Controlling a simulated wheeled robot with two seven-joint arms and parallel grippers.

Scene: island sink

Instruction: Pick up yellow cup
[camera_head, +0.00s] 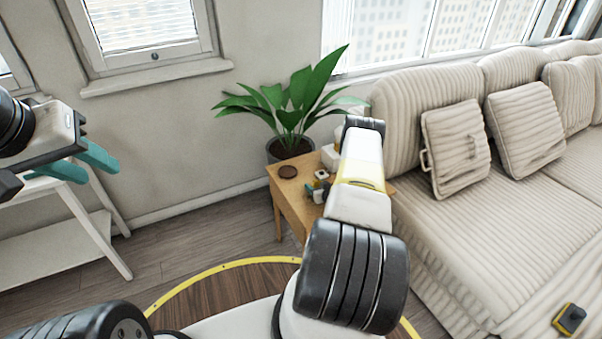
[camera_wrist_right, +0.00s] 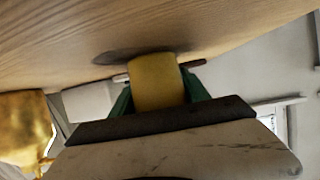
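The yellow cup (camera_wrist_right: 155,82) is between the green fingers of my right gripper (camera_wrist_right: 156,88) in the right wrist view. The fingers press against both its sides. A dark patch, perhaps a shadow, is on the wood close to it. In the head view my right arm reaches over the small wooden side table (camera_head: 287,203) and hides most of the gripper and the cup. My left gripper (camera_head: 102,172) is open and empty at the far left, with its teal fingers apart.
A brown round coaster (camera_head: 288,171) and small items lie on the table. A beige sofa (camera_head: 480,225) is close on the right, and a white shelf (camera_head: 65,240) on the left. A golden object (camera_wrist_right: 22,128) is near the right gripper.

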